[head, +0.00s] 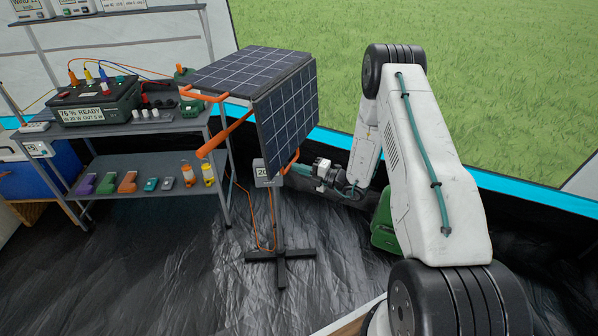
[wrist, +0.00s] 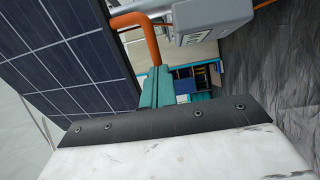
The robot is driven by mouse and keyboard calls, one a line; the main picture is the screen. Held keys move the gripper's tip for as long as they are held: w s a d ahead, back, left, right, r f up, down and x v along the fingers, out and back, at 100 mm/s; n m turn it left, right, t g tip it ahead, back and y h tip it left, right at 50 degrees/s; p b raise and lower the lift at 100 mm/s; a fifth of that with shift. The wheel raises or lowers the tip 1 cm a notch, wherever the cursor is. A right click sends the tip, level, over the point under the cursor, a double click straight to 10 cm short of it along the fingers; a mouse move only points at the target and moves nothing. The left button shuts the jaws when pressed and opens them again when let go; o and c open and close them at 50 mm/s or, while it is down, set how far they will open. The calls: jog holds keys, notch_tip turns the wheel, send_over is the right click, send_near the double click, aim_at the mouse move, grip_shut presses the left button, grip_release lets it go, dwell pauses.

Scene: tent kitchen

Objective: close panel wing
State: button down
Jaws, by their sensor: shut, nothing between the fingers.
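The solar panel stands on a dark post. Its flat upper panel (head: 245,68) lies roughly level, and a panel wing (head: 288,118) hangs down steeply from its right edge. An orange handle (head: 290,162) sits at the wing's lower edge. My gripper (head: 300,169) is beside this handle, low at the right of the wing. In the wrist view the teal fingers (wrist: 155,88) are shut and empty, just below the orange handle (wrist: 150,38). The wing's dark cells (wrist: 70,58) fill the upper left. Whether the fingers touch the handle or wing I cannot tell.
A grey box (head: 267,173) is on the post, above a cross-shaped foot (head: 281,254). A grey shelf (head: 150,187) with a power station (head: 95,103) and small items stands at left. A green case (head: 384,222) is behind my arm. Dark floor in front is clear.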

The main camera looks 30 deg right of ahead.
jog(key=shift+w+a, duration=0.3)
jog(key=shift+w, duration=0.1)
jog(key=shift+a, duration=0.1)
jog(key=f+v, duration=0.1)
jog(key=v, duration=1.3)
jog(key=shift+s+f, duration=0.2)
